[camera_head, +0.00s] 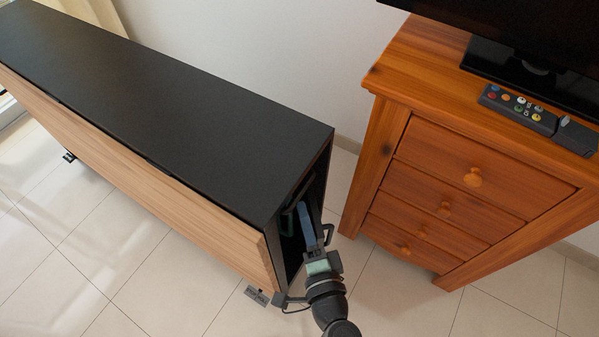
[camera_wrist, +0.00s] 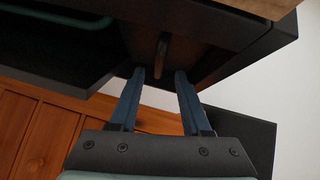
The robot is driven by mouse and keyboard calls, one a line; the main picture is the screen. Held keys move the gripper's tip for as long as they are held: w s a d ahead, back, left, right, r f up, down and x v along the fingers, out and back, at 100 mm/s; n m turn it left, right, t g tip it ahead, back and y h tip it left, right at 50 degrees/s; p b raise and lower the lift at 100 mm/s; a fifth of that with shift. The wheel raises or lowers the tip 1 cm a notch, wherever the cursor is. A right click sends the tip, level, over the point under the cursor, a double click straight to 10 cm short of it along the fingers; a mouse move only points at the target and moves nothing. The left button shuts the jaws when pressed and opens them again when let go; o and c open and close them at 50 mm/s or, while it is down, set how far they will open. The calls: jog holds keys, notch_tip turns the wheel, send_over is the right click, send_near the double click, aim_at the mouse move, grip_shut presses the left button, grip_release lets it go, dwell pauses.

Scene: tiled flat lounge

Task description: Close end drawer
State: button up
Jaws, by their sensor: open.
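The long cabinet (camera_head: 160,95) has a black top and a light wood front. Its near end, where the end drawer belongs, shows a dark recess (camera_head: 292,247) under the top. My gripper (camera_head: 303,208) is at this end, with its blue fingers reaching in beside dark panels. In the wrist view, my gripper (camera_wrist: 160,73) has its fingers apart with nothing clearly held. A dark upright piece (camera_wrist: 162,55), perhaps a handle or edge, lies just beyond the fingertips. I cannot tell whether they touch it, nor how far the drawer stands out.
An orange wooden chest of drawers (camera_head: 475,190) stands close on the right, its drawers looking shut. A screen (camera_head: 540,30) and a remote (camera_head: 517,108) are on it. A narrow strip of tiled floor separates it from the cabinet. Open tiles (camera_head: 150,285) lie in front.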

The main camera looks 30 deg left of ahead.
jog(key=v, duration=0.5)
jog(key=shift+s+d, duration=0.25)
jog(key=shift+s, duration=0.05)
jog(key=w+d+r+n+t+h, duration=0.1)
jog(key=w+r+n+t, duration=0.15)
jog(key=w+r, duration=0.55)
jog(key=w+d+r+n+t+h, duration=0.1)
jog(key=w+r+n, duration=0.2)
jog(key=r, duration=0.9)
jog(key=w+d+r+n+t+h, duration=0.25)
jog(key=w+r, duration=0.35)
jog(key=r, duration=0.4)
jog(key=s+d+r+n+t+h, duration=0.1)
jog(key=s+r+t, duration=0.1)
jog(key=r, duration=0.7)
jog(key=s+d+r+t+h, duration=0.1)
jog(key=r+t, duration=0.1)
jog(key=r, duration=0.7)
jog(key=s+d+r+m+t+h, duration=0.1)
jog(key=s+d+r+t+h, duration=0.15)
jog(key=s+r, duration=0.45)
jog(key=s+d+r+t+h, duration=0.1)
jog(key=s+r+t+h, duration=0.25)
jog(key=r, duration=0.55)
notch_tip(320, 180, up, 21)
jog(key=y+p, duration=0.1)
jog(key=p, duration=2.1)
jog(key=shift+w+f+g+p, duration=0.2)
jog(key=shift+w+g+p, duration=0.15)
jog(key=shift+w, duration=0.1)
